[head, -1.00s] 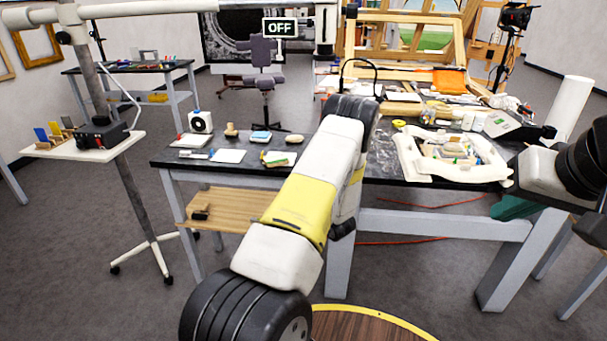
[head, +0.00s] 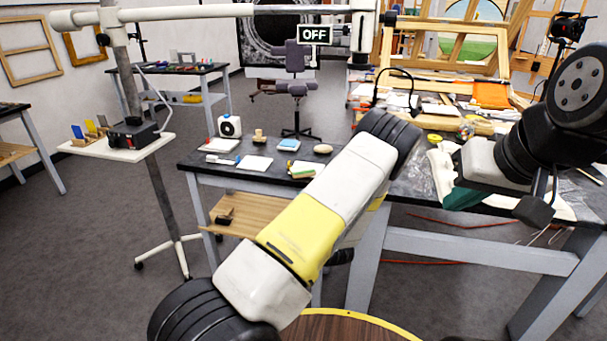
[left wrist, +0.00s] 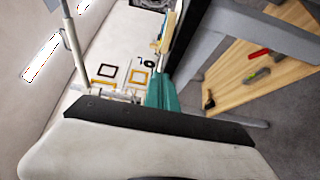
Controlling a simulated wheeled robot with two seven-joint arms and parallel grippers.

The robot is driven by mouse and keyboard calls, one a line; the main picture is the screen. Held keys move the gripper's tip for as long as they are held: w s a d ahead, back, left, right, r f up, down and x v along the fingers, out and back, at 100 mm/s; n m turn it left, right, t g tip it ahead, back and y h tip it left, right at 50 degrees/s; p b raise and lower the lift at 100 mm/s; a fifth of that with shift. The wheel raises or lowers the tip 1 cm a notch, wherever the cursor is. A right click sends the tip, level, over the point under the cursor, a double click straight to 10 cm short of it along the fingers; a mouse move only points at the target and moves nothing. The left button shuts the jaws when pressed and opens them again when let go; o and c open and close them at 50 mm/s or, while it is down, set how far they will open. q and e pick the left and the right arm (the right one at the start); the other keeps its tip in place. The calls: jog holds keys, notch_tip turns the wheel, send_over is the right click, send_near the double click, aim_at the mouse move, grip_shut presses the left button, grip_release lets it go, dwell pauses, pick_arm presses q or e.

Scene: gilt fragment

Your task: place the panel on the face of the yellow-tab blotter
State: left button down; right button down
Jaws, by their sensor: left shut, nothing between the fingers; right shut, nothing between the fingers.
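On the dark worktable (head: 225,172), a small stack with yellow and green edges (head: 303,170) lies partly behind my left arm. White pads (head: 254,163) lie beside it; I cannot tell which is the yellow-tab blotter. I cannot make out the panel for certain. My right gripper (head: 460,194), teal-fingered and shut, is over the right part of the table, apart from the pads. My left gripper is hidden in the head view; its teal fingers (left wrist: 163,92) show shut and empty in the left wrist view.
A white side stand (head: 118,153) holds a black box and small blue and yellow upright pieces (head: 90,129). A white round-faced device (head: 229,127) stands at the table's back left. A wooden shelf (head: 245,212) is under the table. Clutter covers the back right.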

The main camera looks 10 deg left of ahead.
aim_at(303, 175)
pick_arm(q)
jog(key=x, duration=0.3)
jog(key=d+x, duration=0.1)
jog(key=x, duration=0.3)
jog(key=w+x, duration=0.1)
jog(key=x, duration=0.2)
jog(key=shift+w+d, duration=0.2)
jog(key=shift+d, duration=0.15)
jog(key=shift+w, duration=0.5)
jog(key=shift+w+d, duration=0.1)
jog(key=w, duration=0.3)
jog(key=shift+w+d, duration=0.4)
jog(key=shift+s, duration=0.1)
